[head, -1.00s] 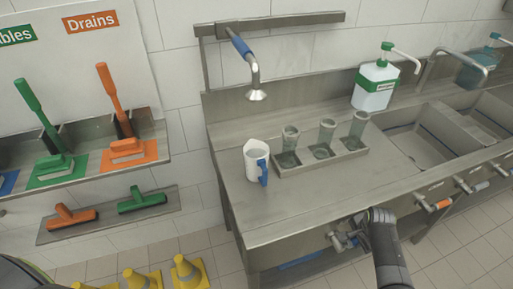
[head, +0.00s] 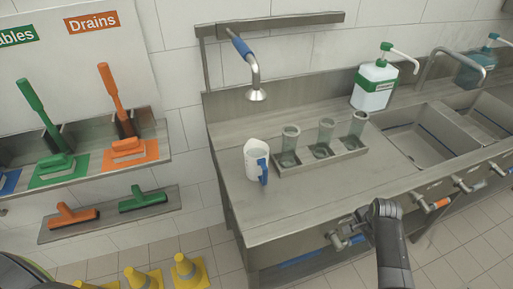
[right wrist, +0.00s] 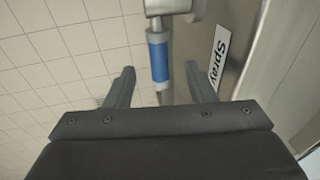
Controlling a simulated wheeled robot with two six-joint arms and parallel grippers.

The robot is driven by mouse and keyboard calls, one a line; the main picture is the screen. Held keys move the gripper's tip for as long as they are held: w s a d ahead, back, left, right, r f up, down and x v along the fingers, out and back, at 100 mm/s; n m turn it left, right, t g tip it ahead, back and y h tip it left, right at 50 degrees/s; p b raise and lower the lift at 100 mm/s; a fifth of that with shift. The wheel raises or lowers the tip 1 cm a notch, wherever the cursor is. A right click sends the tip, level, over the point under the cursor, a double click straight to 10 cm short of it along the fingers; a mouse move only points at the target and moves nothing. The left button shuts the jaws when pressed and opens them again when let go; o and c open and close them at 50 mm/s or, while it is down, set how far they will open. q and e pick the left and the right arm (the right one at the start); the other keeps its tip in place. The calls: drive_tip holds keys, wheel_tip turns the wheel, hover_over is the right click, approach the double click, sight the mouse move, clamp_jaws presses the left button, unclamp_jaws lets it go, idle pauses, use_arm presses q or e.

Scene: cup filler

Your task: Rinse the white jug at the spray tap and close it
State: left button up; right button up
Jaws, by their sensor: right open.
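The white jug (head: 257,160) with a blue handle stands upright on the steel counter. It is left of the tray of glasses and below the spray tap (head: 250,70), which has a blue sleeve and a downward nozzle. No water shows at the nozzle. A tap handle with a blue sleeve (right wrist: 158,55) shows in the right wrist view beside a "Spray" label (right wrist: 219,55). My right gripper (head: 358,238) is at the counter's front edge, by the valve there. In the right wrist view its open fingers (right wrist: 161,82) are either side of the blue-sleeved handle. My left gripper is not in view.
A steel tray (head: 322,160) holds several glasses right of the jug. A soap bottle (head: 374,88) stands at the back. Sinks (head: 417,137) and more front valves (head: 432,203) lie to the right. Yellow cones (head: 187,271) stand on the floor at left.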

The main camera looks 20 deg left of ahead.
drive_tip(key=v, duration=1.2)
drive_tip(key=shift+r, duration=0.4)
drive_tip(key=shift+d+f, duration=0.15)
drive_tip(key=s+d+f+n+b, duration=0.15)
drive_tip(key=s+f, duration=0.35)
drive_tip(key=f, duration=0.6)
drive_tip(key=s+d+f+n+g+b, duration=0.1)
drive_tip(key=s+d+f+n, duration=0.3)
drive_tip(key=f, duration=0.6)
drive_tip(key=s+d+f+m+b, duration=0.1)
drive_tip(key=s+d+f, duration=0.1)
drive_tip(key=s+f, duration=0.65)
drive_tip(key=s+d+f+n+b, duration=0.1)
drive_tip(key=s+d+f, duration=0.1)
drive_tip(key=s+f, duration=0.4)
drive_tip(key=s+d+f+n+h, duration=0.1)
drive_tip(key=s+f, duration=0.5)
drive_tip(key=s, duration=0.8)
drive_tip(key=s+d+f+n+b, duration=0.1)
drive_tip(key=s+d+f+n, duration=0.2)
drive_tip(key=s+f, duration=0.3)
drive_tip(key=s, duration=0.4)
drive_tip(key=shift+f+b, duration=0.3)
drive_tip(key=shift+f, duration=0.05)
